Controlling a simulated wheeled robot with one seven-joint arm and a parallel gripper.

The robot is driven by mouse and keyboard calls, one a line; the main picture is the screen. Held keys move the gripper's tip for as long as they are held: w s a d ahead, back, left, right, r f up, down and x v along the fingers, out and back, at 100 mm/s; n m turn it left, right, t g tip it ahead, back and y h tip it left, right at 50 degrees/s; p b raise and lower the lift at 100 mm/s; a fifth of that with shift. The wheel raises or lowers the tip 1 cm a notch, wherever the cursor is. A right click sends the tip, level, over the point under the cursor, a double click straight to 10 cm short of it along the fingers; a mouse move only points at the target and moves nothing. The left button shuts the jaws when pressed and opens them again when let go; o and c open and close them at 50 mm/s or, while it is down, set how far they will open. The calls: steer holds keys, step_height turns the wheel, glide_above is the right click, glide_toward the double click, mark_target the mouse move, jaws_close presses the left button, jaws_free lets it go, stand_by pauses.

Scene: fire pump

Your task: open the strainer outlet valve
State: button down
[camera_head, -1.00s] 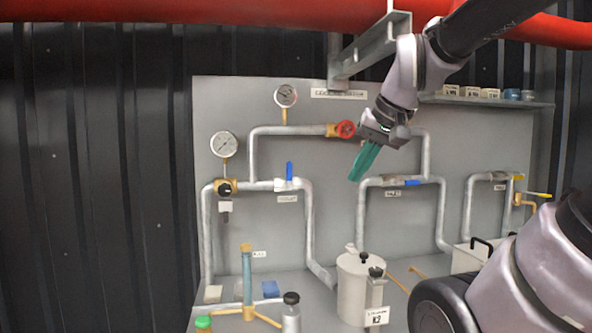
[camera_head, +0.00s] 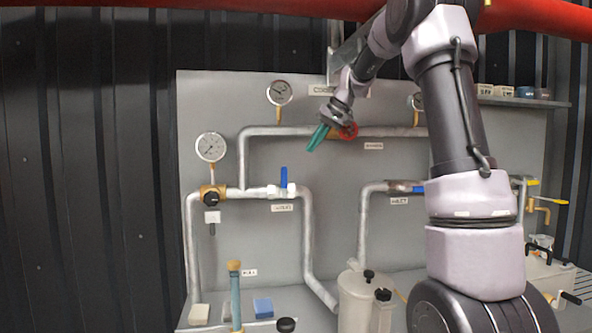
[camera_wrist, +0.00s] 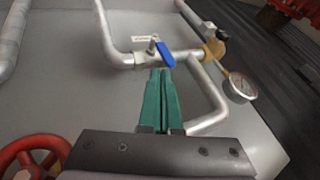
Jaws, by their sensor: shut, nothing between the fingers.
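The outlet valve (camera_head: 284,190) sits in the left pipe run above a small label that seems to read OUTLET. Its blue lever (camera_head: 284,177) stands upright, across the horizontal pipe. My gripper (camera_head: 310,149), with green fingers, is shut and empty, above and to the right of the lever, pointing down-left. In the wrist view, my gripper (camera_wrist: 161,73) has its fingertips just below the blue lever (camera_wrist: 165,53) in the picture; they appear apart from it, though the depth is hard to judge.
A red handwheel (camera_head: 350,131) is right beside my gripper, partly hidden by it. Gauges (camera_head: 211,147) and (camera_head: 279,93) stand on the pipes. A second valve, labelled INLET (camera_head: 399,201), is at right, partly behind my arm. A white canister (camera_head: 355,300) stands below.

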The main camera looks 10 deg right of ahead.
mark_target(283, 169)
steer(key=shift+w+d+f, duration=0.1)
steer(key=shift+w+f, duration=0.1)
steer(key=shift+w, duration=0.8)
steer(key=x, duration=1)
steer(key=shift+s+a, duration=0.1)
steer(key=shift+a, duration=0.1)
steer(key=a+h, duration=0.1)
steer(key=a+n+h, duration=0.1)
steer(key=a+h, duration=0.1)
steer(key=shift+a+r+h, duration=0.3)
steer(key=shift+r, duration=0.1)
steer(key=a+f+n+h, duration=0.3)
steer(key=a+f+h, duration=0.3)
steer(key=a+h, duration=0.3)
steer(key=h, duration=0.4)
steer(key=shift+f+t+h, duration=0.3)
